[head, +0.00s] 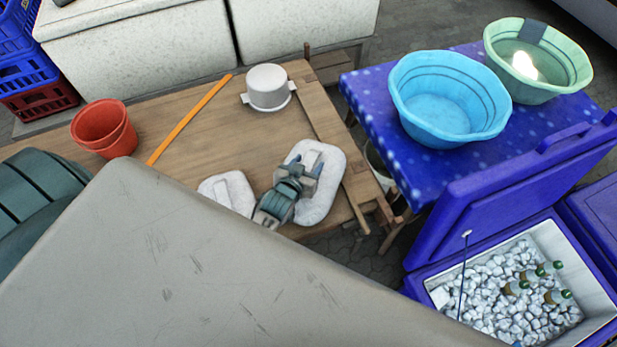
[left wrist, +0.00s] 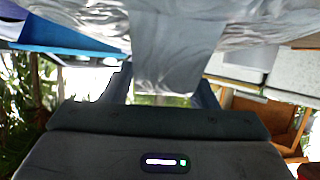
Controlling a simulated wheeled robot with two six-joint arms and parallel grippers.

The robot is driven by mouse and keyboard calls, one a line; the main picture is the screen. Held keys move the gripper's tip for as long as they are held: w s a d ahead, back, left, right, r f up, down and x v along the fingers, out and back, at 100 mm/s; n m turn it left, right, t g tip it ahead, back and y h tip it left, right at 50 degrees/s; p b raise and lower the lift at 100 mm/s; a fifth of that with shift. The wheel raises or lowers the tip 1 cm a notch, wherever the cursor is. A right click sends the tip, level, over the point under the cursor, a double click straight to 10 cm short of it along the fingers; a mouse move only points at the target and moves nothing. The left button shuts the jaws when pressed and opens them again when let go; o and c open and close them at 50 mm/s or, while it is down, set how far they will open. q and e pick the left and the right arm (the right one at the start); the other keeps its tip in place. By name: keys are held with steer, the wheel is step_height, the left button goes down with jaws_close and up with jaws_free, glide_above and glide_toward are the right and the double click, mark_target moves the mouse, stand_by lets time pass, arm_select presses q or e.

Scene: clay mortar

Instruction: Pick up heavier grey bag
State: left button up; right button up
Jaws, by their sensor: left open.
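Two pale grey bags with handle straps lie on the wooden table (head: 200,132) in the head view. The right bag (head: 326,178) is under my left gripper (head: 302,174); the left bag (head: 236,190) lies beside it, partly hidden. Which is heavier cannot be told by sight. In the left wrist view, my left gripper (left wrist: 163,90) is open, and a grey strap (left wrist: 165,50) of the right bag hangs between its two fingers. The rest of that bag (left wrist: 70,18) spans the top of this view. My right gripper is not in view.
A white pot (head: 268,87), an orange strip (head: 190,118) and red pots (head: 103,128) are on the table. At right, a blue table (head: 375,98) holds a blue basin (head: 448,100) and a green basin (head: 540,62). An open cooler (head: 585,262) with ice and bottles stands in front.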

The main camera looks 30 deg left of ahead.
arm_select(q)
steer(key=shift+c, duration=0.2)
jaws_close()
steer(key=shift+s, duration=0.1)
stand_by(1.0)
steer(key=shift+r, duration=0.1)
